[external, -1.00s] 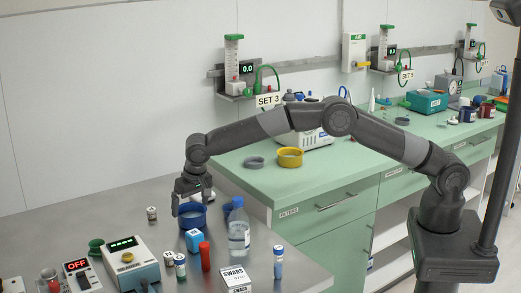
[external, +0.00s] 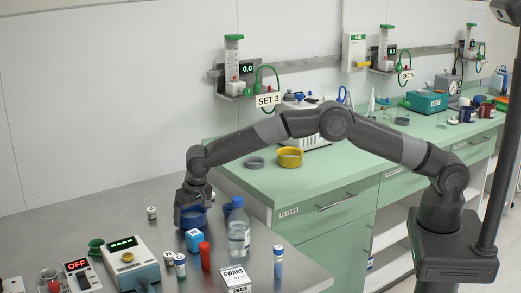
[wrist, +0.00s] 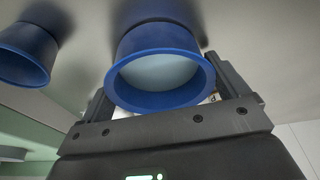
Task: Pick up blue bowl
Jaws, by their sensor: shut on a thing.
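The blue bowl (external: 196,221) is on the steel table in the external view, at my gripper (external: 191,212). My gripper has come down over the bowl and hides much of it. In the wrist view the blue bowl (wrist: 159,101) sits between the two fingers of my gripper (wrist: 157,72), one on each side. Its rim faces the camera and its inside looks pale. The gripper is shut on it. I cannot tell whether the bowl still touches the table.
A second blue vessel (wrist: 24,55) stands close by in the wrist view. The table's back left is mostly clear.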

